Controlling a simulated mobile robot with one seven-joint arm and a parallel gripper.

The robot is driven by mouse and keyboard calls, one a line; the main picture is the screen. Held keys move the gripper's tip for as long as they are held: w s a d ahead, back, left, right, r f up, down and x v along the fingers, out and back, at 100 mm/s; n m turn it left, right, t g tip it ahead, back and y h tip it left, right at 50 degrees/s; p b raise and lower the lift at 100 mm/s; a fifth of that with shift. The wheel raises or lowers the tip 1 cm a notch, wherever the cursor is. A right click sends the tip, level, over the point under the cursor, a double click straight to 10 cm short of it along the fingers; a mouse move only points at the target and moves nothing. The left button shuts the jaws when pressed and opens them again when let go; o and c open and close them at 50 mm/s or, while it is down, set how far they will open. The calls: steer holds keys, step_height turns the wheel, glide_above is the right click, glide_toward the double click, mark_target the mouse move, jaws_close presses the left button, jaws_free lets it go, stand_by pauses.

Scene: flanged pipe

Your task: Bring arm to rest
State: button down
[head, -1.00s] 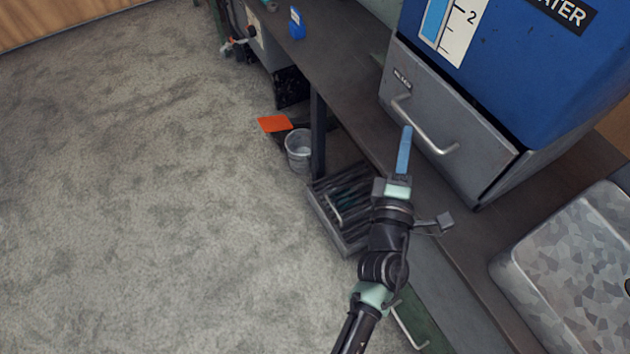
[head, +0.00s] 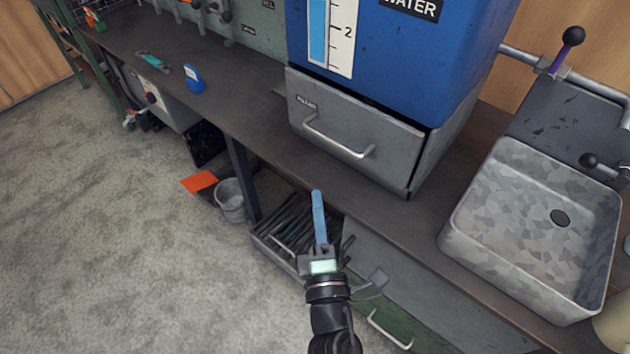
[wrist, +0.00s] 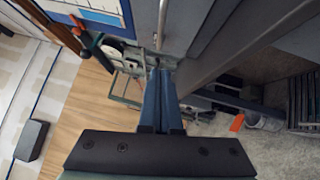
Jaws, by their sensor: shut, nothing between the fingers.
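My gripper (head: 318,205) shows at the bottom middle of the head view, its blue fingers together and empty. It points up in the picture, in front of the bench edge and below the grey drawer (head: 345,140). In the wrist view the gripper's fingers (wrist: 160,90) are pressed side by side with nothing between them. Part of my arm runs down out of the head view.
The dark bench (head: 255,115) carries a blue water tank (head: 400,60) above the drawer and a metal sink (head: 520,225) at right. Below are a tray of bars (head: 280,225), a bucket (head: 230,200) and a green drawer (head: 385,310). The carpeted floor (head: 100,240) at left is clear.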

steer(key=shift+v, duration=1.45)
steer(key=w+d+r+m+t+h, duration=0.25)
steer(key=r+m, duration=0.35)
steer(key=r, duration=0.8)
steer(key=w+d+r+m+t+h, duration=0.2)
steer(key=w+r+m+h, duration=0.3)
steer(key=r, duration=1)
steer(key=s+a+r+m+t+y, duration=0.2)
steer(key=s+r+m, duration=0.4)
steer(key=r, duration=0.7)
steer(key=s+a+r+m+t+y, duration=0.1)
steer(key=s+r+m+t+y, duration=0.3)
steer(key=s+r, duration=0.65)
step_height(320, 180, up, 30)
steer(key=w+g+h+p, duration=0.2)
steer(key=p, duration=2.7)
steer(key=shift+w+m, duration=0.25)
steer(key=shift+m, duration=0.05)
steer(key=shift+a+f+g, duration=0.1)
steer(key=shift+g, duration=0.15)
